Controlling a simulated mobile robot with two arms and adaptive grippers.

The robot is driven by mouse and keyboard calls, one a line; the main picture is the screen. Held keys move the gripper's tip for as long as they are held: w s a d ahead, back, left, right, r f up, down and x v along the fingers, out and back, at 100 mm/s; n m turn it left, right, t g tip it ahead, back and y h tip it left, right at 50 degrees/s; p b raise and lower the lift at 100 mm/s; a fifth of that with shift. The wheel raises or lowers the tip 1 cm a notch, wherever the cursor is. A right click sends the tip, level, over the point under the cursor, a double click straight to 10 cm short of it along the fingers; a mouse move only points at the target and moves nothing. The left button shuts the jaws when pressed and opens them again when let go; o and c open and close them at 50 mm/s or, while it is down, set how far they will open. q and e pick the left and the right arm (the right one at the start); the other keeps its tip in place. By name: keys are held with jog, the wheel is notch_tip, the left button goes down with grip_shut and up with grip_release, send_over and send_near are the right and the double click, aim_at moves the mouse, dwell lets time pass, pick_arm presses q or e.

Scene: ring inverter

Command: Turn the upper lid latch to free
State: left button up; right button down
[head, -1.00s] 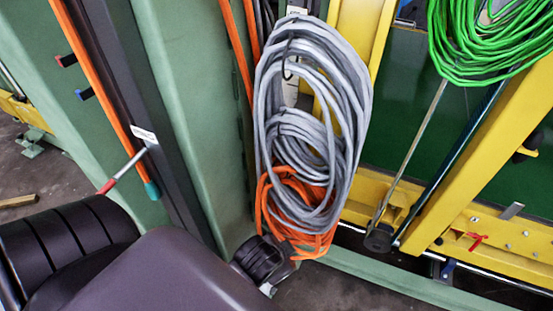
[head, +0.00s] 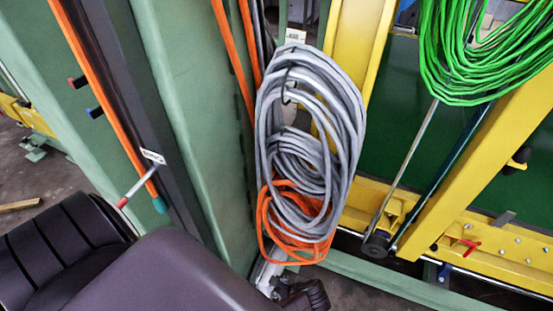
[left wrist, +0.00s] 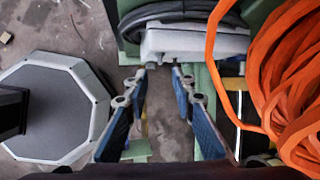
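I cannot make out a lid or a lid latch for certain in either view. In the left wrist view a light grey box (left wrist: 195,42) with a dark cable above it lies just beyond my left gripper (left wrist: 163,82). Its two blue-padded fingers are apart, with nothing seen between them. Whether the fingertips touch the box I cannot tell. In the head view the end of my left arm shows low in the middle, partly behind the hanging cables. My right gripper is in neither view.
A grey cable coil (head: 310,130) and an orange cable coil (head: 290,235) hang close to my left arm; orange loops also fill the right of the wrist view (left wrist: 290,80). Green cables (head: 480,60), a yellow frame (head: 490,150) and a red-tipped lever (head: 138,186) are nearby.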

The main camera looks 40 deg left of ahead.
pick_arm(q)
jog(key=b+x, duration=0.1)
jog(key=x, duration=0.7)
jog(key=shift+b, duration=0.3)
grip_shut()
